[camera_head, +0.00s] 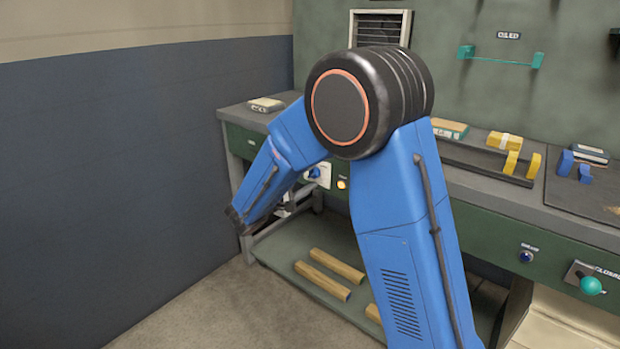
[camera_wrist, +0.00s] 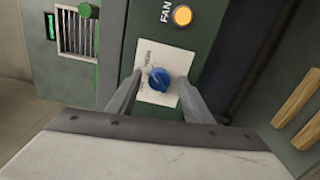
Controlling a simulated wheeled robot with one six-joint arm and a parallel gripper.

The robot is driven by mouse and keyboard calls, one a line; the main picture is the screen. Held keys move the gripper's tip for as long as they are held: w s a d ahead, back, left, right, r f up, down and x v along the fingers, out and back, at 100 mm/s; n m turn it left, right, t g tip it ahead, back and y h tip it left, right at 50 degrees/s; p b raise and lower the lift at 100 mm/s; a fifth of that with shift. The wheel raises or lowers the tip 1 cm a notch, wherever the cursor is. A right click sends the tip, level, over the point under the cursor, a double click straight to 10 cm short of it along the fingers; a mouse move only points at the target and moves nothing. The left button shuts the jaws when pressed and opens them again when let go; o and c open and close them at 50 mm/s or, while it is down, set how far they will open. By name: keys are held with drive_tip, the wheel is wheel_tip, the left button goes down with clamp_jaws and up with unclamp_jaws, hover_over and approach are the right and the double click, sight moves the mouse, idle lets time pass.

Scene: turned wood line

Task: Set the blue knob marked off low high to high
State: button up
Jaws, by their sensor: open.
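The blue knob (camera_wrist: 159,80) sits on a white plate (camera_wrist: 145,88) on the green panel in the wrist view. The word HIGH shows near the plate's top edge; the other marks are too small or hidden, and I cannot tell the knob's setting. My gripper (camera_wrist: 158,86) is open, with one grey finger on each side of the knob in the picture. I cannot tell whether the fingers reach it. In the head view the knob (camera_head: 315,172) shows small, just right of my blue forearm; my gripper is not clearly visible there.
A lit orange lamp (camera_wrist: 182,15) labelled FAN is beside the plate. A second blue knob (camera_head: 526,256) and a teal ball handle (camera_head: 591,285) are farther right. A lower shelf (camera_head: 285,247) holds wood bars.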

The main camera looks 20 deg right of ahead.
drive_tip(key=v, duration=1.6)
drive_tip(key=shift+s+a, duration=0.25)
drive_tip(key=shift+a, duration=0.05)
drive_tip(key=s+d+m+g+y, duration=0.2)
drive_tip(key=s+d+g, duration=0.2)
drive_tip(key=s+d, duration=0.5)
drive_tip(key=s+d+m+g+y, duration=0.2)
drive_tip(key=s+d+g, duration=0.3)
drive_tip(key=d, duration=0.7)
drive_tip(key=s+m+t+y, duration=0.3)
drive_tip(key=s+y, duration=0.7)
drive_tip(key=s, duration=0.9)
drive_tip(key=shift+f+m+y, duration=0.3)
drive_tip(key=shift+f+m, duration=0.05)
drive_tip(key=shift+m, duration=0.35)
